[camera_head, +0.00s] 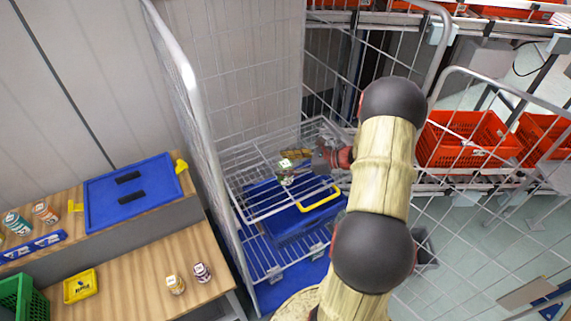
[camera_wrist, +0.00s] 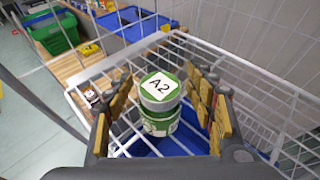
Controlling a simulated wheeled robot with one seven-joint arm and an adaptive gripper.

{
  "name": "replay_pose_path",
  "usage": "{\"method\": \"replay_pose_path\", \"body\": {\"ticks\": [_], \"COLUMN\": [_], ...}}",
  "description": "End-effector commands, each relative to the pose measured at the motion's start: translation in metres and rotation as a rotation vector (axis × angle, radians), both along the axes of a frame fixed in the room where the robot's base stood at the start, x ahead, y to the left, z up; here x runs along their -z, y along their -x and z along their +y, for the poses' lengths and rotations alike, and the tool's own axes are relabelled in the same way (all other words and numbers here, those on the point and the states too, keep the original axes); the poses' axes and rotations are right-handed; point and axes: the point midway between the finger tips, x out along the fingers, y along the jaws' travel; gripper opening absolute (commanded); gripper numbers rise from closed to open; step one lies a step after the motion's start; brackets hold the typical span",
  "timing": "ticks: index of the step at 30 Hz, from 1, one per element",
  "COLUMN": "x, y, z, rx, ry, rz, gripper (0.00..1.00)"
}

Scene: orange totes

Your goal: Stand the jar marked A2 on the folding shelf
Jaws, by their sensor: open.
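The jar marked A2 (camera_wrist: 160,105) has a white label on its lid and a green and white body. It stands upright on the wire folding shelf (camera_wrist: 85,75) in the wrist view. My gripper (camera_wrist: 165,108) is open, with one yellow-padded finger on each side of the jar and visible gaps between. In the head view the jar (camera_head: 285,171) is small on the folding shelf (camera_head: 245,180), and my gripper (camera_head: 300,163) is beside it, partly hidden by my arm. The jar's base is partly hard to see against the wires.
A blue tote (camera_head: 290,207) lies under the shelf. Tall cage mesh (camera_head: 195,110) borders the shelf on the left. A wooden table at left bears two jars (camera_head: 188,277), a yellow tray (camera_head: 80,286) and a green crate (camera_head: 22,298). Orange totes (camera_head: 465,140) stand at right.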

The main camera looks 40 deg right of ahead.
Motion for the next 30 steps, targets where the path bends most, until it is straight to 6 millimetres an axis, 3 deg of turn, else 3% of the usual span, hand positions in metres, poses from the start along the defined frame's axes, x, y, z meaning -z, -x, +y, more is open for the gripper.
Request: {"method": "replay_pose_path", "body": {"ticks": [18,30], "x": [-0.041,-0.047], "y": [0.083,0.095], "z": [-0.052,-0.058], "rx": [0.003,0.0], "ry": [0.002,0.001], "rz": [-0.001,0.0], "gripper": [0.55,0.55]}}
